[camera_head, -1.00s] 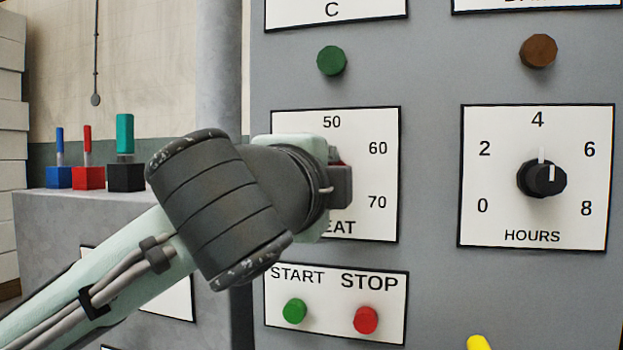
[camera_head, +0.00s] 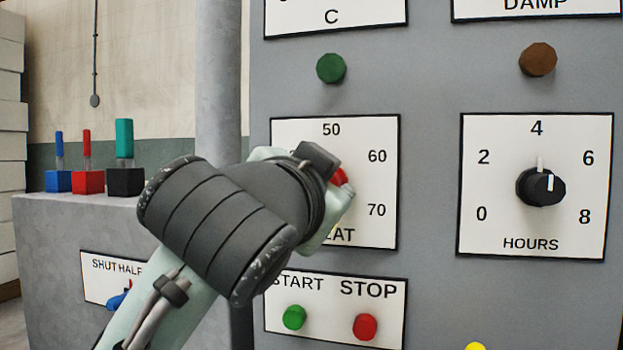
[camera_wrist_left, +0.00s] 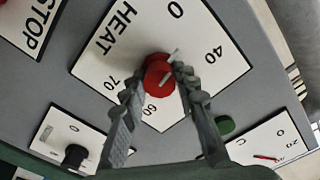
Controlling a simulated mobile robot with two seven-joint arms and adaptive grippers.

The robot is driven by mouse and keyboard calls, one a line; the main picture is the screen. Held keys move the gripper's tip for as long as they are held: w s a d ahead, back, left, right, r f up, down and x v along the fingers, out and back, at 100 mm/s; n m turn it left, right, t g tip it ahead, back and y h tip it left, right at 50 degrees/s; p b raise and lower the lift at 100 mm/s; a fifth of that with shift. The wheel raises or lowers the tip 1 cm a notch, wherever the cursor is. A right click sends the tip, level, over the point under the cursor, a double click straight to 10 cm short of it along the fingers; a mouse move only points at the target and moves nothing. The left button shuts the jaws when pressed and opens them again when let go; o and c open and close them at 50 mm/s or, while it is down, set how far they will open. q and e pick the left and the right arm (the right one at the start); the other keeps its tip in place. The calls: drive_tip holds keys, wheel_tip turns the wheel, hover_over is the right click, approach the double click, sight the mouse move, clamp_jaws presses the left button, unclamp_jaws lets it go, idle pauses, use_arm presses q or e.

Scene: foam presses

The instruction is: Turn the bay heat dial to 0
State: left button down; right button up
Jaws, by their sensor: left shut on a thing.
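The bay heat dial is a red knob (camera_head: 341,176) on the white HEAT plate (camera_head: 376,230), largely hidden by my left gripper in the head view. In the left wrist view the red knob (camera_wrist_left: 157,76) sits between the two fingertips. My left gripper (camera_head: 326,172) is shut on it, and its fingers (camera_wrist_left: 160,84) also show in the wrist view. A light mark at the knob lies towards the gap between 0 and 40 in the wrist view; the exact setting is hard to tell. My right gripper is out of view.
Green START (camera_head: 294,317) and red STOP (camera_head: 365,327) buttons are just below. A green button (camera_head: 331,68) is above. The black HOURS dial (camera_head: 540,187) stands to the right. Coloured switches (camera_head: 88,181) top the grey box at left.

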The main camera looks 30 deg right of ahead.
use_arm(q)
drive_tip(key=n, duration=0.2)
drive_tip(key=shift+n+p, duration=0.3)
drive_tip(key=shift+p, duration=0.1)
drive_tip(key=shift+n+p, duration=0.45)
drive_tip(key=shift+n, duration=0.65)
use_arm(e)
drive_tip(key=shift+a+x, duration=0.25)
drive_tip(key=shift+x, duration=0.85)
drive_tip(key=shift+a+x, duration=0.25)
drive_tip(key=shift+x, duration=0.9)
use_arm(q)
drive_tip(key=c, duration=1.2)
unclamp_jaws()
drive_tip(key=shift+o, duration=0.2)
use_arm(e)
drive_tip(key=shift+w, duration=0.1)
use_arm(q)
drive_tip(key=v, duration=1.2)
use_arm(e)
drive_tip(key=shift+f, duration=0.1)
